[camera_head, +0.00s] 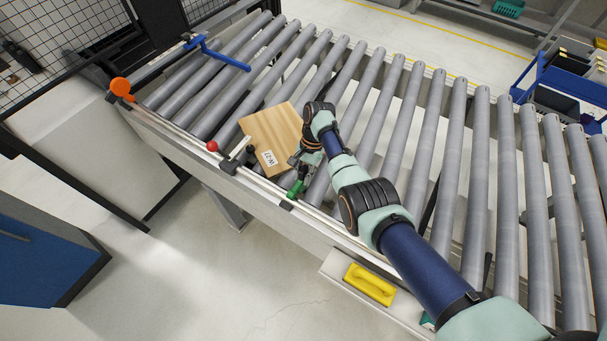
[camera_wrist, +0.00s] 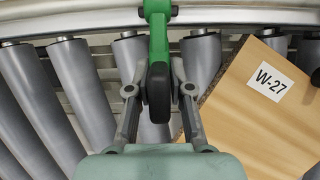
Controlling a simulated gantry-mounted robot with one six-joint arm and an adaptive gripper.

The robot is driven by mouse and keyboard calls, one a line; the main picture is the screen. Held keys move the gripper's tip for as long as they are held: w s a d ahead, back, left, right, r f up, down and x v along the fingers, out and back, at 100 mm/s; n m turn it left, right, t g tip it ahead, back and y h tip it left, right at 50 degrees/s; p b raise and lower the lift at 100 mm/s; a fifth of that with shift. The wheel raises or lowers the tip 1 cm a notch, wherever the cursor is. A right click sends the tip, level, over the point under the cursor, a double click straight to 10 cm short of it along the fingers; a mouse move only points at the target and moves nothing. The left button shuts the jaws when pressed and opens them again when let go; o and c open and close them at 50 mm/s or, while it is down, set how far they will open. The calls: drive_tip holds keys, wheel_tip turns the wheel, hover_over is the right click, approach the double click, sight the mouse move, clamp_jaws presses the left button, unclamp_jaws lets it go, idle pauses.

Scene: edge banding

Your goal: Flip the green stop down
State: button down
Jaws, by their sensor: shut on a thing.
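The green stop (camera_head: 296,188) is mounted at the conveyor's near side rail, just right of the board. In the wrist view the green stop (camera_wrist: 157,35) reaches from the rail at the top down between my fingers and ends in a dark rounded tip. My gripper (camera_head: 302,168) is at the stop, above the rollers. In the wrist view my gripper (camera_wrist: 159,85) has a finger on each side of the stop's dark end and is shut on it. The exact contact and the stop's tilt are hard to tell.
A wooden board (camera_head: 272,128) labelled W-27 lies on the rollers close beside my gripper; it also shows in the wrist view (camera_wrist: 240,115). A red knob (camera_head: 212,146), an orange disc (camera_head: 120,87) and a blue bar (camera_head: 225,58) are further left. A yellow block (camera_head: 369,284) sits below the rail.

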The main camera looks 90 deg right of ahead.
drive_tip(key=shift+f, duration=0.1)
drive_tip(key=c, duration=1.1)
unclamp_jaws()
drive_tip(key=v, duration=1.2)
drive_tip(key=shift+a, duration=0.1)
